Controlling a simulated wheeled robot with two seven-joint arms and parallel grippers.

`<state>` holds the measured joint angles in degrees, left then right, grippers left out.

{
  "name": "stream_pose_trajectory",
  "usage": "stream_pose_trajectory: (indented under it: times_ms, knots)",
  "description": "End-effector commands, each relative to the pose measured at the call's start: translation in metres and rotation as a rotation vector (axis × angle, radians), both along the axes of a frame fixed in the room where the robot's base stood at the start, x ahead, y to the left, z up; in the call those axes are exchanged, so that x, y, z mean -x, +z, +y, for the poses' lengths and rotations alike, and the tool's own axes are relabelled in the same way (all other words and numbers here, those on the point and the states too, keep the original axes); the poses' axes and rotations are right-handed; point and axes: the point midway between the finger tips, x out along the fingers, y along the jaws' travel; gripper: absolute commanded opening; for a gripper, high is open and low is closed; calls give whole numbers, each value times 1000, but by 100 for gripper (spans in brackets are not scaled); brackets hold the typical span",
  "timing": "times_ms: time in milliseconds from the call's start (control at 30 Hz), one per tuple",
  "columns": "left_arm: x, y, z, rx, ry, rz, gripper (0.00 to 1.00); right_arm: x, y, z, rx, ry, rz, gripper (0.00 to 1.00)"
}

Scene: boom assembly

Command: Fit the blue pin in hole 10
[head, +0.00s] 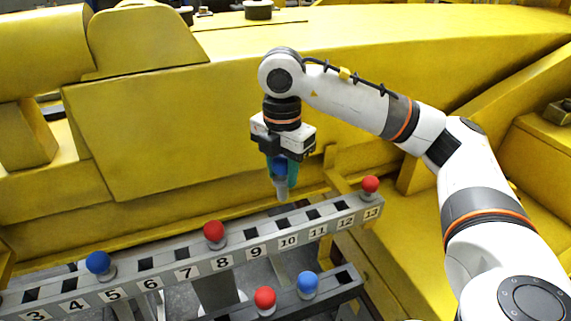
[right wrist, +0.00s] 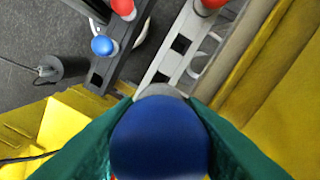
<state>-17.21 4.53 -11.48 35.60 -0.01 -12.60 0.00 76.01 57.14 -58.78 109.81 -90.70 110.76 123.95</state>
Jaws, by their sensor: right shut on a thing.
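The blue pin (head: 281,188) is in my right gripper (head: 283,168), its grey shaft pointing down. Its blue head (right wrist: 160,138) fills the lower middle of the right wrist view, between green fingers. The numbered grey rail (head: 205,262) runs diagonally across the head view. The hole above label 10 (head: 288,242) lies just below the pin's tip in the picture. The tip looks apart from the rail; its exact alignment with the hole is unclear. In the right wrist view, the pin's head hides part of the rail (right wrist: 166,52). My left gripper is out of view.
Red pins stand at 8 (head: 214,230) and 13 (head: 370,185), and a blue pin at 5 (head: 98,263). A lower front rail (head: 340,292) holds a red pin (head: 265,297) and a blue pin (head: 308,283). A large yellow boom (head: 210,125) stands behind.

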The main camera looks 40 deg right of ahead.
Motion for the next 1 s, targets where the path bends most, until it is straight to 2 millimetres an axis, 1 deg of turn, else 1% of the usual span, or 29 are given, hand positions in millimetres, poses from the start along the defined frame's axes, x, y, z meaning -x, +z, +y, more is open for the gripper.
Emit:
stream_pose_trajectory:
  times_ms: [100,233,367,600,700,833,1000]
  knots:
    - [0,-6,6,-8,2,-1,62,0,-8,0,0,-1,0,7]
    - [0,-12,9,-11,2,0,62,0,-17,-1,0,-1,0,7]
    - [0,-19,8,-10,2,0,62,0,-27,0,0,-1,-1,7]
    - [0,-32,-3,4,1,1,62,0,-47,-1,1,-1,0,7]
    - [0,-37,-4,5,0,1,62,0,-54,0,1,-1,0,7]
    - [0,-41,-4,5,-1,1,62,0,-62,0,0,-1,-1,7]
    - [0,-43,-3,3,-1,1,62,0,-65,0,0,-1,-1,7]
